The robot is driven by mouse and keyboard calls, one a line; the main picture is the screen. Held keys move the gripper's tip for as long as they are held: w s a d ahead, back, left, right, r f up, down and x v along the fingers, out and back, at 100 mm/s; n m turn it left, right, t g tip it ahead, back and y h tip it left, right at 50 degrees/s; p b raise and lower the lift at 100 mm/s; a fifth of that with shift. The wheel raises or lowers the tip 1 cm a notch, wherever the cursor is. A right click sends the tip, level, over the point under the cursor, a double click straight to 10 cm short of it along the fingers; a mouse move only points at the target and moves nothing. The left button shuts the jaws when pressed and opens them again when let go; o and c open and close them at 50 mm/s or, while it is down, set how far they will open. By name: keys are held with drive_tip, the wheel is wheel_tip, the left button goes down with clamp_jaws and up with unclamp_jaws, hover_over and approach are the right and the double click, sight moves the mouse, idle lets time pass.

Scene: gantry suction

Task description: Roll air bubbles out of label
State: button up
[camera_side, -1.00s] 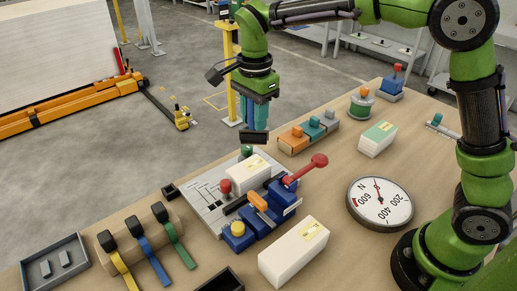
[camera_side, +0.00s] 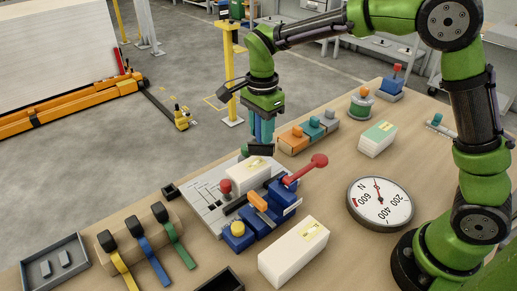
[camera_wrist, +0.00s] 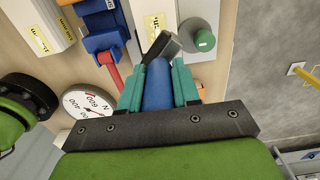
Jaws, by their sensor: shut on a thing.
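A white box (camera_side: 254,179) with a yellow label (camera_side: 253,163) lies on a pale grey board (camera_side: 203,199). My gripper (camera_side: 262,127) is shut on the blue handle (camera_wrist: 157,88) of a roller, between teal fingers. The roller's dark head (camera_side: 257,150) points down over the far end of the box, close to the label; I cannot tell whether it touches. In the wrist view the dark head (camera_wrist: 160,47) overlaps the end of the white box (camera_wrist: 154,10). The label is partly hidden there.
A blue clamp (camera_side: 263,221) with a red-knobbed lever (camera_side: 306,168) stands right beside the box. A red knob (camera_side: 225,186) is at its left. A round gauge (camera_side: 380,203) and another white box (camera_side: 294,251) lie nearer. Coloured blocks (camera_side: 308,133) stand behind.

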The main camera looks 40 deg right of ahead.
drive_tip(key=shift+f, duration=0.5)
drive_tip(key=shift+a+f, duration=0.5)
drive_tip(key=shift+f, duration=0.05)
clamp_jaws()
drive_tip(key=shift+a, duration=1.5)
drive_tip(key=shift+d, duration=1.85)
drive_tip(key=shift+d+r, duration=0.15)
drive_tip(key=shift+d, duration=0.05)
drive_tip(key=shift+r, duration=3.95)
